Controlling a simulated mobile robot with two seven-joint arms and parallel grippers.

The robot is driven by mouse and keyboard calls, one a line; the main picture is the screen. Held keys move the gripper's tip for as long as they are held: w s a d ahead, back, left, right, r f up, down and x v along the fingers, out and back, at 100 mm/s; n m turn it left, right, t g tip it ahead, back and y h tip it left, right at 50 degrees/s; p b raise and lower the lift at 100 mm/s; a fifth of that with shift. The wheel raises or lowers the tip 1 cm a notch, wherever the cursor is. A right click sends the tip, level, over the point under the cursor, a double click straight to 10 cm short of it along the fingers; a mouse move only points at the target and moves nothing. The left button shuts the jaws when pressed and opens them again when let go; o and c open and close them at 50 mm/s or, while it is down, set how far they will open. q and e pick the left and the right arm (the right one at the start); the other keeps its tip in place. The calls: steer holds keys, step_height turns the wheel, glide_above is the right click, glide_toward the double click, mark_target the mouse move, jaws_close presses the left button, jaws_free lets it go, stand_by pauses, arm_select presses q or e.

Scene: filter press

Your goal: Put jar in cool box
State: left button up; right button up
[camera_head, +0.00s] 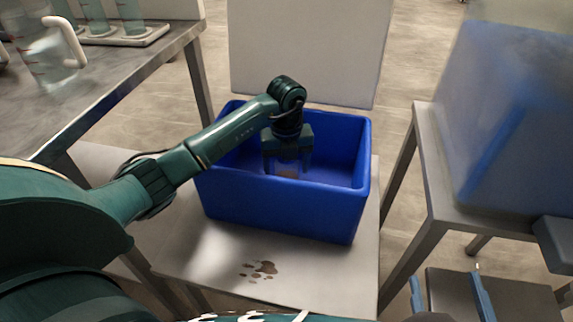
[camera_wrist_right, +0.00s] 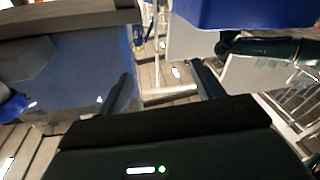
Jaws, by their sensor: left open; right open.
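The cool box is an open blue box (camera_head: 275,210) standing on a pale low table. It also shows at the top of the right wrist view (camera_wrist_right: 245,14). My left gripper (camera_head: 287,170) reaches down inside the box with its fingers apart.
A steel table (camera_head: 90,90) at the left bears a handled clear jug (camera_head: 45,55) and a tray (camera_head: 125,38) of beakers. A stand with a large bluish translucent case (camera_head: 510,110) is at the right. Brown stains (camera_head: 262,270) mark the pale table (camera_head: 330,275) in front of the box.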

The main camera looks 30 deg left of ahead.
arm_select(q)
step_height(320, 180, up, 11)
steer(key=p, duration=0.3)
steer(key=shift+r+p, duration=0.35)
steer(key=shift+r, duration=0.35)
arm_select(e)
steer(key=shift+d+f+m+g+h, duration=0.1)
steer(key=shift+d+m+g+h, duration=0.65)
steer(key=shift+g+h, duration=0.4)
